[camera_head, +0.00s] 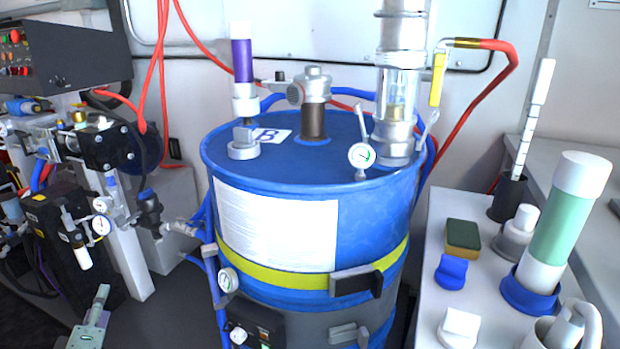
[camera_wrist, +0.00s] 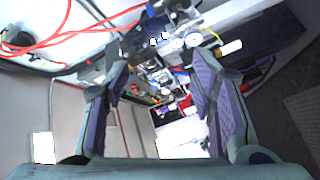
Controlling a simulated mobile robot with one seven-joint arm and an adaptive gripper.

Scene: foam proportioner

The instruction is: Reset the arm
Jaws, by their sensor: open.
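My gripper (camera_wrist: 163,78) shows in the wrist view with its two purple-padded fingers spread wide apart. It is open, and nothing is held between the fingers. Behind the gap lies the blurred, tilted machinery with gauges, hoses and fittings. The rest of my arm is not seen there.
Pump machinery (camera_head: 108,150) with gauges fills the left. Red hoses (camera_head: 507,62) run behind the drum. A grey bench (camera_head: 436,212) at right holds a sponge (camera_head: 463,238), a green-and-white cylinder (camera_head: 568,215) and a mug (camera_head: 563,333). Dark floor shows between machinery and drum.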

